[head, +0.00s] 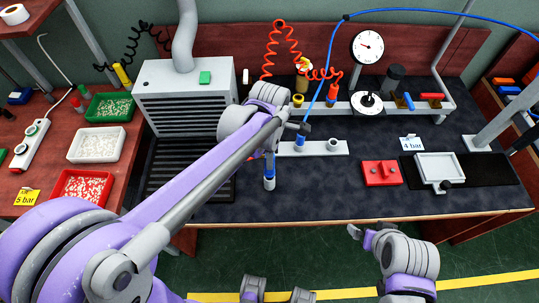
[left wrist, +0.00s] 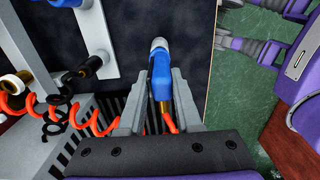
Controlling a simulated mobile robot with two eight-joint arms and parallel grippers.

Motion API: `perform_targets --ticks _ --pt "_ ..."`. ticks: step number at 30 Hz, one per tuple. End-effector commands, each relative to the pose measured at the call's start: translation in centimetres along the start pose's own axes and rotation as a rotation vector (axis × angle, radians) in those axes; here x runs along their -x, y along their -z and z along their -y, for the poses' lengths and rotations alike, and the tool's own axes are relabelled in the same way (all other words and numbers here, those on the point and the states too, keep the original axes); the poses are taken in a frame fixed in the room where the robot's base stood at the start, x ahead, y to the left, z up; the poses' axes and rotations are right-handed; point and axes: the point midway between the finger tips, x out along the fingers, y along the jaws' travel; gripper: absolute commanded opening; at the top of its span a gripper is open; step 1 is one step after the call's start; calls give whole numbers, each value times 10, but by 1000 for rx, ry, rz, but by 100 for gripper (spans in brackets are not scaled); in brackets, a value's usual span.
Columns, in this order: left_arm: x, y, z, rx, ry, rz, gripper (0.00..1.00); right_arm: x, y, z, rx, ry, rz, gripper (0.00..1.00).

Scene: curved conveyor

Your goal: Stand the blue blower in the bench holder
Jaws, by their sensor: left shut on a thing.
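The blue blower (left wrist: 161,75) is between the fingers of my left gripper (left wrist: 158,80), which is shut on it. Its silver tip points away from the gripper and its brass end lies between the fingers. In the head view the blower (head: 269,169) hangs upright, tip down, over the dark bench top in front of the grey vent box. My forearm hides most of the gripper there. My right gripper (head: 364,235) is low, in front of the bench.
The grey vent box (head: 187,98) stands at left with a pipe above. Red coiled hoses (head: 278,50) hang at the back. A red block (head: 381,172) and a white tray (head: 440,167) are at right. The bench front between blower and red block is clear.

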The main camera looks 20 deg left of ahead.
Motion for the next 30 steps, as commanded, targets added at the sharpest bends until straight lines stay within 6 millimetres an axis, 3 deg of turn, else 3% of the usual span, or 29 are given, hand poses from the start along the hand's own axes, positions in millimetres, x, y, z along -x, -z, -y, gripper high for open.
perform_targets --ticks 30 --pt "-26 0 0 0 0 0 0 -16 -14 0 0 0 10 100"
